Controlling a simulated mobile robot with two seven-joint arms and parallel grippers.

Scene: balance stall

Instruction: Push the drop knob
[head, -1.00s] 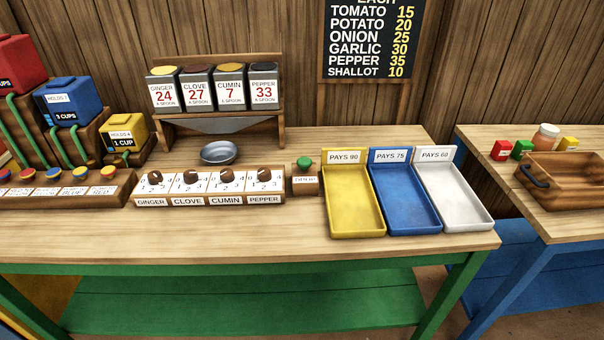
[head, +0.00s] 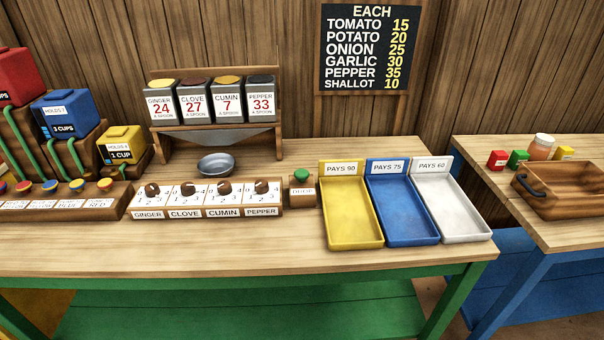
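The drop knob (head: 301,175) is a green round button on top of a small wooden block (head: 302,191) with a label that seems to read DROP. It stands on the table between the row of spice dials and the yellow tray. Nothing covers it in the head view. A metal bowl (head: 216,164) sits to its left, under the spice rack's grey chute (head: 216,138). Neither of my grippers is in view.
Four-label dial box (head: 207,213) stands left of the knob. Yellow (head: 353,239), blue (head: 404,236) and white (head: 460,233) trays stand to its right. The table's front strip (head: 220,250) is clear. A wooden crate (head: 570,206) is on the right table.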

